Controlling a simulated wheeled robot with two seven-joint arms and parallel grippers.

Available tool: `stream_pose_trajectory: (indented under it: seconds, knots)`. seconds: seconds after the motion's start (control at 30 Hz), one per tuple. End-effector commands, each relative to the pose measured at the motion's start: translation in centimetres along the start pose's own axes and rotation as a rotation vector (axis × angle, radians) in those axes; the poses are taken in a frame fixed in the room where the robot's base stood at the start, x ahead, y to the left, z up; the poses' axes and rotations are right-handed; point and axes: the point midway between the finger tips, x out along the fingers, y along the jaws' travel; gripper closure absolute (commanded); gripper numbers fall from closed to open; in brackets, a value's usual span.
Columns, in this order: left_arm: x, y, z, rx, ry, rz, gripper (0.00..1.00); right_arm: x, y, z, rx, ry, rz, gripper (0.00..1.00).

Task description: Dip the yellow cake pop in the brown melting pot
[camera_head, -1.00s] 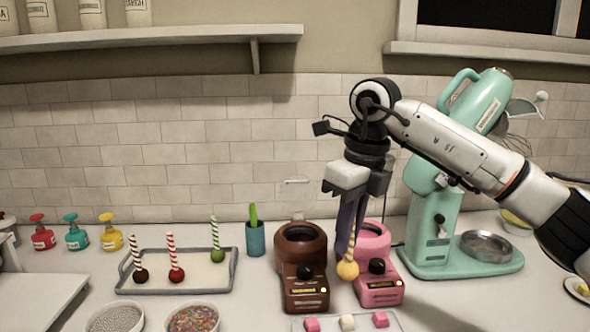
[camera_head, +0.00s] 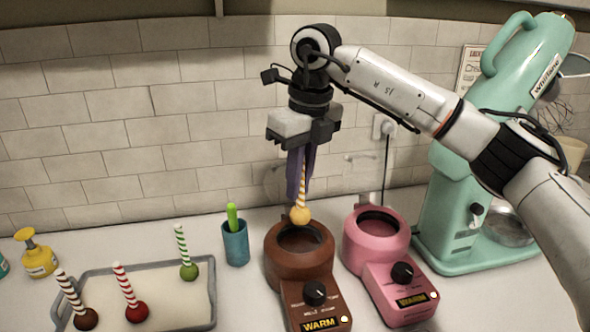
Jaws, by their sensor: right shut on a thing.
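The yellow cake pop (camera_head: 300,215) hangs ball down on its yellow-and-white striped stick. My right gripper (camera_head: 302,172) is shut on the stick, with the fingers pointing down. The brown melting pot (camera_head: 286,262) stands on the counter, its round opening facing up and its dial and "WARM" label at the front. In the picture the ball overlaps the back part of the pot's opening; it appears to be above the rim, though its exact height is hard to tell. My left gripper is not in view.
A pink melting pot (camera_head: 364,258) stands close on the right, with the mint mixer (camera_head: 450,190) beyond it. A teal cup (camera_head: 235,246) stands to the left. A tray (camera_head: 212,300) holds brown, red and green cake pops. The wall is behind.

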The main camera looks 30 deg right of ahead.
Motion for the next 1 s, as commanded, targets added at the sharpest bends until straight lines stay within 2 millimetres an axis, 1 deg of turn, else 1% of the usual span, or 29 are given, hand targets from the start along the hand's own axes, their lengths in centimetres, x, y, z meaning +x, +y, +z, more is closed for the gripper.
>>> stream_pose_trajectory:
  seconds: [0.03, 0.1, 0.3, 0.6, 0.8, 1.0]
  knots:
    - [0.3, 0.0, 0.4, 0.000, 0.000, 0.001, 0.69, 1.0, 0.0, -0.2, 0.000, 0.002, 0.000, 1.00]
    - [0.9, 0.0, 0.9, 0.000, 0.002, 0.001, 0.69, 1.9, 0.0, -0.3, 0.000, 0.000, 0.000, 1.00]
    - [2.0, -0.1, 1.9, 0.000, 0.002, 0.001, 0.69, 4.0, 0.0, -0.6, 0.000, 0.000, 0.000, 1.00]
    - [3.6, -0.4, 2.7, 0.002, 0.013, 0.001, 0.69, 7.2, 0.0, -1.1, 0.000, 0.000, 0.000, 1.00]
    - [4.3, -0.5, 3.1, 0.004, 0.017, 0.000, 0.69, 8.8, 0.0, -1.3, 0.000, -0.001, 0.001, 1.00]
    - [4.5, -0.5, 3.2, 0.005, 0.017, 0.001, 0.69, 9.5, 0.0, -1.4, 0.000, 0.000, 0.001, 1.00]
